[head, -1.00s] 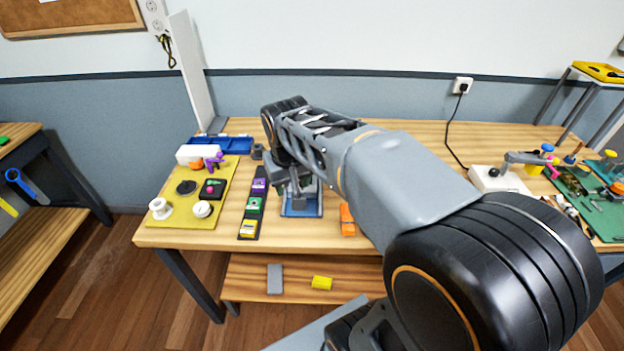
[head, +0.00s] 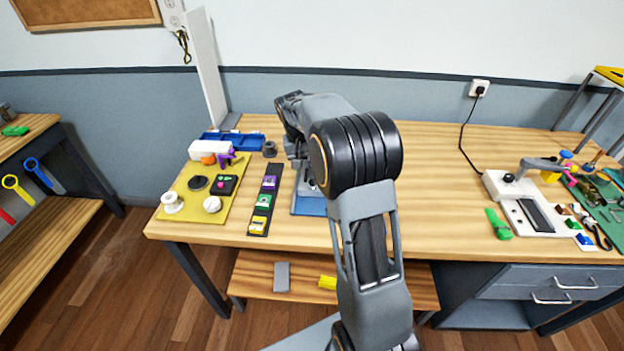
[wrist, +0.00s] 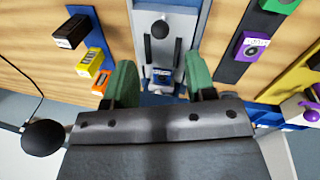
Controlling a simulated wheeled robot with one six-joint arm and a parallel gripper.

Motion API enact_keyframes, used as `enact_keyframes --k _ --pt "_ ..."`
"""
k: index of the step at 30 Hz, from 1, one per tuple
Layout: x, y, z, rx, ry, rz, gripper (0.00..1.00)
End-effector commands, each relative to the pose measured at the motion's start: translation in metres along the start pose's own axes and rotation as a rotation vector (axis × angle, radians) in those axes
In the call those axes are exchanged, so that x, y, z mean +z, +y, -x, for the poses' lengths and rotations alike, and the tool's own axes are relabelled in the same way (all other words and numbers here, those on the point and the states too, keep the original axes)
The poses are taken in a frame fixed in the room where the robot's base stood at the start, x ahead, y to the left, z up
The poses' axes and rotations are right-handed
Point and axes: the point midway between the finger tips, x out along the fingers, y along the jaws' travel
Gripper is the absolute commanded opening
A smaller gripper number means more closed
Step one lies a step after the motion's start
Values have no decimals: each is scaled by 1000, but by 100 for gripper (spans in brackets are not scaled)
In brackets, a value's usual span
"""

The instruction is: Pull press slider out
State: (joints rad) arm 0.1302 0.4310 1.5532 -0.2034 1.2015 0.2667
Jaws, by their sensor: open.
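The press is a light grey body on a blue base (head: 309,206), mostly hidden behind my arm in the head view. In the wrist view its grey face (wrist: 143,22) shows a dark round knob (wrist: 160,29) and dark slots. A small blue-and-white block (wrist: 162,75) sits on the press lower down. My gripper (wrist: 160,84) is open, its two green fingers on either side of the press near this block. I cannot tell whether either finger touches the press. My gripper's fingers are hidden in the head view.
A dark strip with purple, green and yellow blocks (head: 264,202) lies left of the press, beside a yellow board (head: 189,207) with several parts. A blue tray (head: 243,142) is behind. A white lever device (head: 497,185) stands right; the table between is largely clear.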

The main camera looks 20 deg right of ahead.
Motion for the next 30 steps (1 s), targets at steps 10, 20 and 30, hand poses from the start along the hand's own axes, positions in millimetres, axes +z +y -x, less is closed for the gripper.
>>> enact_keyframes --k 10,20,30 --pt "0 0 -54 1 -1 1 51" --pt "0 0 -71 0 0 1 51" --pt "0 0 -71 0 0 1 41"
